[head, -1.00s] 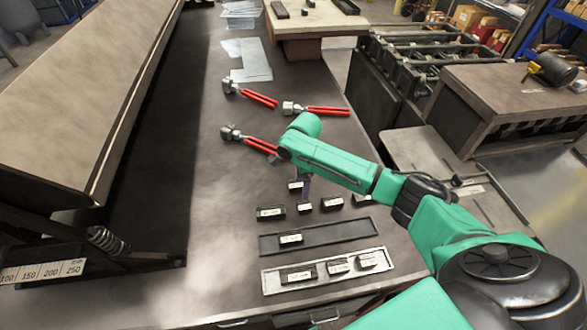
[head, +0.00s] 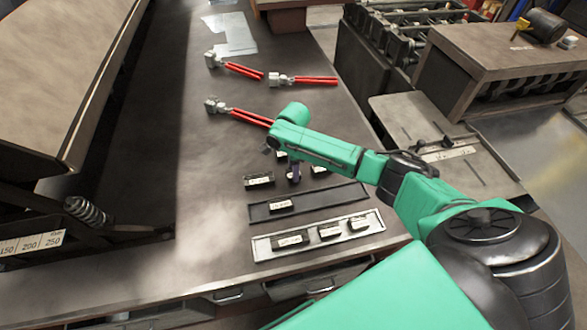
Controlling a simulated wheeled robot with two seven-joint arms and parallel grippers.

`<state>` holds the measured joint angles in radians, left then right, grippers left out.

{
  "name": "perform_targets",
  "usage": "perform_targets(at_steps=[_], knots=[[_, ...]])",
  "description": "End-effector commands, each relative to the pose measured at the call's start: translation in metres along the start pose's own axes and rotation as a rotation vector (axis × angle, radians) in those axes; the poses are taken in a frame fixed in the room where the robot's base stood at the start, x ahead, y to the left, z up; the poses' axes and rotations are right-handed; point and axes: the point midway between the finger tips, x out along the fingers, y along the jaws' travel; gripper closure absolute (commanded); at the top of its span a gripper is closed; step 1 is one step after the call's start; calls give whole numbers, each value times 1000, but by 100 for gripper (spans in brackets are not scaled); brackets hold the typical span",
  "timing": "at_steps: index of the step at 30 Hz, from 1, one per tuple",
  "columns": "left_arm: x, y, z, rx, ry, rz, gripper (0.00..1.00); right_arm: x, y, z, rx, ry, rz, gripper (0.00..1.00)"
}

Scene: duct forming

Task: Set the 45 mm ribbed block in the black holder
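The black holder (head: 341,194) is a long dark tray on the bench with one small dark block (head: 280,205) in its left part. Several dark blocks with pale labels stand just behind it, including one at left (head: 258,180) and one at right (head: 318,170). The labels are too small to read, so I cannot tell which block is 45 mm. My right gripper (head: 293,173) points down at a small block between these two. Its fingers largely cover that block, and whether they are closed on it is unclear. My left gripper is not in view.
A light grey tray (head: 262,245) with several labelled blocks lies in front of the holder. Three red-handled tools (head: 305,80) lie farther back. A large machine with a scale (head: 32,243) borders the left. The bench left of the trays is clear.

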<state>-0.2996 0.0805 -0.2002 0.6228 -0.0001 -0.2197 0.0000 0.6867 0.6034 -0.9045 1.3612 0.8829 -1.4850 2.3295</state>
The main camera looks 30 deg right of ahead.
Motion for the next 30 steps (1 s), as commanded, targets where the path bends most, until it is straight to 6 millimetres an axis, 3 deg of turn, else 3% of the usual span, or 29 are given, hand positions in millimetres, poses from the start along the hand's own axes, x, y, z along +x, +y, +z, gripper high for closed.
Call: perform_targets(at_steps=[13, 21, 27, 30], knots=[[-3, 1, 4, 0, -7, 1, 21, -3, 0, 0, 0, -1, -1, 100], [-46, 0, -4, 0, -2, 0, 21, -41, 0, 1, -1, -2, -1, 100], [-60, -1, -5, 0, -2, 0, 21, -68, 0, 0, -1, -2, -3, 100], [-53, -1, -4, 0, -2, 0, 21, -78, -1, 0, 0, -2, -3, 100]])
